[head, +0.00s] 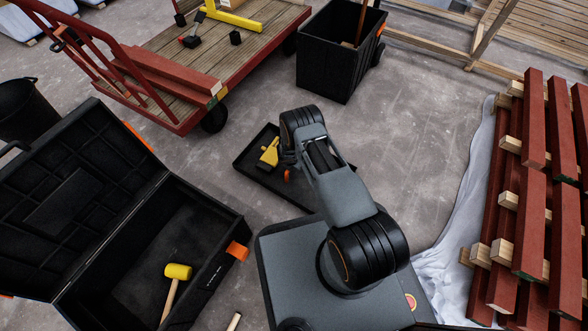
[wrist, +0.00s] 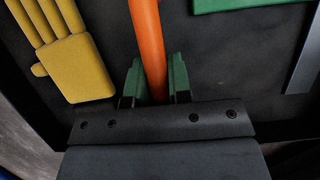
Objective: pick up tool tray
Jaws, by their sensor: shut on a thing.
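The tool tray (head: 290,193) is a shallow black tray, low over the floor just beyond my base in the head view. I cannot tell whether it touches the floor. In the wrist view its dark bottom (wrist: 225,60) fills most of the picture, with an orange handle bar (wrist: 149,40) running across it. My gripper (wrist: 154,82) has green fingertips on either side of this bar and is shut on it. In the head view my arm hides the gripper and part of the tray. A yellow object (head: 269,152) with finger-like parts lies in the tray.
A green piece (wrist: 245,4) also lies in the tray. An open black toolbox (head: 205,215) with a yellow mallet (head: 178,272) stands left. A black bin (head: 335,60) and red cart (head: 180,120) stand behind. Red battens (head: 530,225) are right. Floor right of the tray is clear.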

